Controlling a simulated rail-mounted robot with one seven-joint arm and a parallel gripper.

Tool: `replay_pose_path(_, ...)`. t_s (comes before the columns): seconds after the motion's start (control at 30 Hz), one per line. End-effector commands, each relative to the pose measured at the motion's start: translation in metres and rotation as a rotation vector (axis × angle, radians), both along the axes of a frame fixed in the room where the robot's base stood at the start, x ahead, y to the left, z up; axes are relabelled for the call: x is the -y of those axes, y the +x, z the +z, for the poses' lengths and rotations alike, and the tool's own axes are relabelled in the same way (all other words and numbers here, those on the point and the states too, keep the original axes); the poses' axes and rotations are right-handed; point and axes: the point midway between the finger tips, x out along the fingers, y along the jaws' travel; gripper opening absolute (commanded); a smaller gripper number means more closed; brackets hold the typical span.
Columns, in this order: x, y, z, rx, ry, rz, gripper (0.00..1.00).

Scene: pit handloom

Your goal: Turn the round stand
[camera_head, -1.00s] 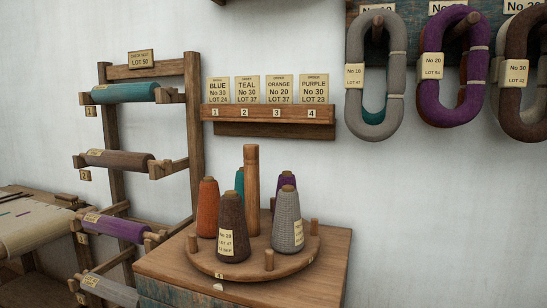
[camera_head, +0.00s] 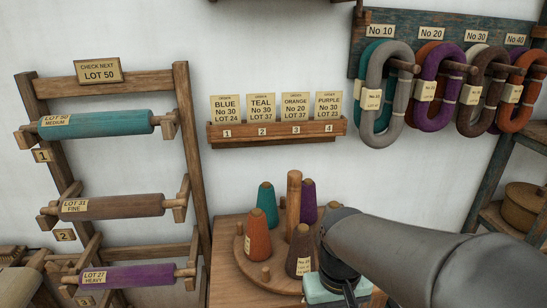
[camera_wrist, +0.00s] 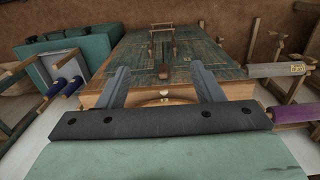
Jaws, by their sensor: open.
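The round stand (camera_head: 284,287) is a wooden disc on a wooden top in the head view, with a tall central post (camera_head: 293,205) and short pegs. It carries an orange cone (camera_head: 257,236), a teal cone (camera_head: 267,203), a purple cone (camera_head: 308,205) and a brown cone (camera_head: 299,250). My arm hides the stand's right side. My gripper (camera_head: 348,292) is at the stand's right front; its fingertips are unclear there. The wrist view shows its two fingers (camera_wrist: 163,80) apart, with nothing held between them. I cannot tell whether it touches the stand.
A card rail (camera_head: 280,132) with order cards is on the wall behind. A rack of rollers (camera_head: 95,124) stands at left. Yarn hanks (camera_head: 437,85) hang at upper right, above a shelf (camera_head: 505,215). The wrist view shows a teal-and-wood chest (camera_wrist: 215,70).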

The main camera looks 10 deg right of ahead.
Motion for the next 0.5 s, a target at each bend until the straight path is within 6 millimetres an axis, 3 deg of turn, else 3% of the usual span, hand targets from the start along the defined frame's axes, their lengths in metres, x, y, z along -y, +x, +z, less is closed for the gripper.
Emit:
replay_pose_path(0.03, 0.001, 0.016, 0.034, 0.003, 0.0, 0.006, 0.6)
replay_pose_path(0.1, 0.001, 0.043, 0.057, 0.003, -0.001, 0.021, 0.6)
replay_pose_path(0.27, 0.001, 0.107, 0.095, 0.004, -0.003, 0.061, 0.6)
replay_pose_path(0.5, 0.0, 0.225, 0.157, 0.0, -0.002, 0.151, 0.6)
